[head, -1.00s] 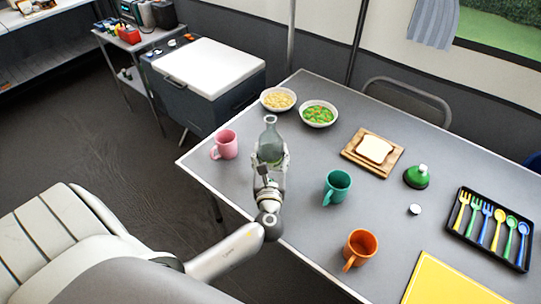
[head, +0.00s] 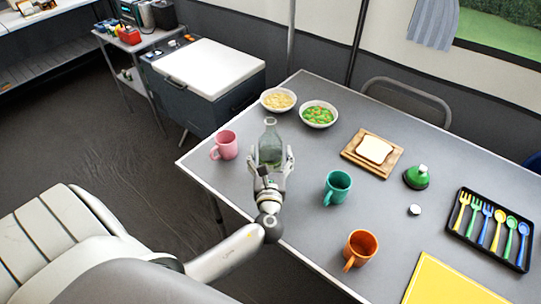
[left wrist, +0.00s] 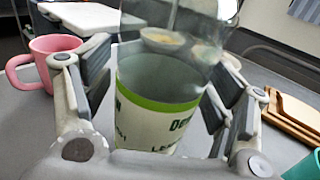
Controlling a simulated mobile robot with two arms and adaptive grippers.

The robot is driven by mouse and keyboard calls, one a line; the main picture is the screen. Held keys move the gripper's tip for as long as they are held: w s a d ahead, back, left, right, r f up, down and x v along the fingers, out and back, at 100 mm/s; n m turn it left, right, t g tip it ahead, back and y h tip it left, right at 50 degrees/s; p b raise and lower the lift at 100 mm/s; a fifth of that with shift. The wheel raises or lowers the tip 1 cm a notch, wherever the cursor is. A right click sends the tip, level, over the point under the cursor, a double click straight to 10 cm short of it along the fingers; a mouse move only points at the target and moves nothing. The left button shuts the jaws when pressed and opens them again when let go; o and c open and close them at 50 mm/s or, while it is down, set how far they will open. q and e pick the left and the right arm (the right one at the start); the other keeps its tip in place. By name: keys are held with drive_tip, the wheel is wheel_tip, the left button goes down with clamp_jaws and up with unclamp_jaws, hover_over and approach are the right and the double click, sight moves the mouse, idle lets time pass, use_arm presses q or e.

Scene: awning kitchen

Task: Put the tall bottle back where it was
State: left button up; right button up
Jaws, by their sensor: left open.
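The tall bottle (head: 270,143) is clear greenish glass and stands upright on the table near its left corner. In the left wrist view its label (left wrist: 155,115), pale with a green band, fills the middle. My left gripper (head: 271,160) is open, with one finger on each side of the bottle. In the left wrist view gaps show between the fingers and the label. The bottle's base is hidden behind the gripper. My right gripper is not in view.
A pink mug (head: 226,145) stands close left of the bottle and a teal mug (head: 337,187) to its right. Bowls of pasta (head: 278,99) and green food (head: 319,114) sit behind it. An orange mug (head: 360,248) stands nearer the front edge.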

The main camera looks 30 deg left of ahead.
use_arm(q)
drive_tip(key=b+v, duration=0.1)
drive_tip(key=v, duration=1.1)
drive_tip(key=shift+a, duration=0.1)
